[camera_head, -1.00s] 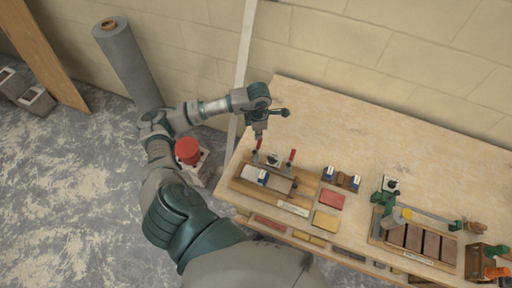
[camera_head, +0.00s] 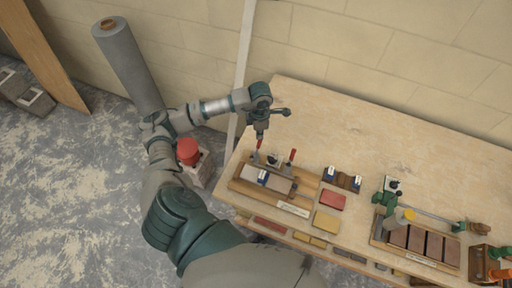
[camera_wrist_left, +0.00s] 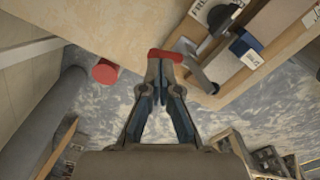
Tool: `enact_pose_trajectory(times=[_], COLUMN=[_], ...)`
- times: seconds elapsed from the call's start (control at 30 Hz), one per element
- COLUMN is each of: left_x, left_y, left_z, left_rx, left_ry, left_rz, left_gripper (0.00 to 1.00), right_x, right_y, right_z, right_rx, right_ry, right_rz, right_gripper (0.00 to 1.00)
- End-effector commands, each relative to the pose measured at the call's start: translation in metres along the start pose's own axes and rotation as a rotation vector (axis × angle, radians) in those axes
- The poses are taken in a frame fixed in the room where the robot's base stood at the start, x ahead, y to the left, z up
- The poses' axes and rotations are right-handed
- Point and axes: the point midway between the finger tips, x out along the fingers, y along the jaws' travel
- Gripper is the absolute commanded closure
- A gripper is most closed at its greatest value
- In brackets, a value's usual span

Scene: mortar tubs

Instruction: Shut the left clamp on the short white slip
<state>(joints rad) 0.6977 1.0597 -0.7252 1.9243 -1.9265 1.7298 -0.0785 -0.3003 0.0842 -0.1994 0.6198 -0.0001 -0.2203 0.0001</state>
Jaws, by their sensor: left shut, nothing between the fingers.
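A pale slab (camera_head: 281,185), which looks like the white slip, lies in a wooden fixture (camera_head: 240,184) at the bench's left end. A blue-and-white block sits on it. The left clamp's red handle (camera_head: 259,145) stands up behind it; the right clamp's red handle (camera_head: 292,156) is also upright. My left gripper (camera_head: 261,134) is shut and empty, just above the left handle. In the left wrist view the red handle (camera_wrist_left: 165,55) is at the closed fingertips; whether they touch cannot be told. My right gripper is not in view.
Red (camera_head: 332,200) and yellow (camera_head: 326,222) blocks lie right of the fixture. A rack of brown blocks (camera_head: 420,241) with green clamps stands farther right. A red cylinder (camera_head: 187,151) is beside the bench near my left arm. The back of the bench is clear.

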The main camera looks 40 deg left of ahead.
Motion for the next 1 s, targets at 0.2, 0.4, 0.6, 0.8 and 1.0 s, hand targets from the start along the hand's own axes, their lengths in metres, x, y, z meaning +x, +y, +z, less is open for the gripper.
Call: enact_pose_trajectory(times=[0.2,0.4,0.6,0.8,1.0], left_x=[0.006,0.014,0.018,0.009,-0.013], left_y=[0.001,0.004,0.007,0.007,0.007], left_z=[0.002,0.004,0.004,0.004,0.004], left_rx=[0.000,0.000,0.000,0.000,0.000], left_ry=[0.002,0.002,0.000,-0.001,-0.001], left_rz=[0.001,0.000,0.000,0.001,0.003], left_gripper=[1.00,1.00,1.00,1.00,1.00], right_x=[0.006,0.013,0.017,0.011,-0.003], right_y=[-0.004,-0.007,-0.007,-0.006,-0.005], right_z=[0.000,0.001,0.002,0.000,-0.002], right_rx=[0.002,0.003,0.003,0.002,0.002], right_ry=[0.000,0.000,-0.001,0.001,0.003], right_rz=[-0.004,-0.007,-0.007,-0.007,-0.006], right_gripper=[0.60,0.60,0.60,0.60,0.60])
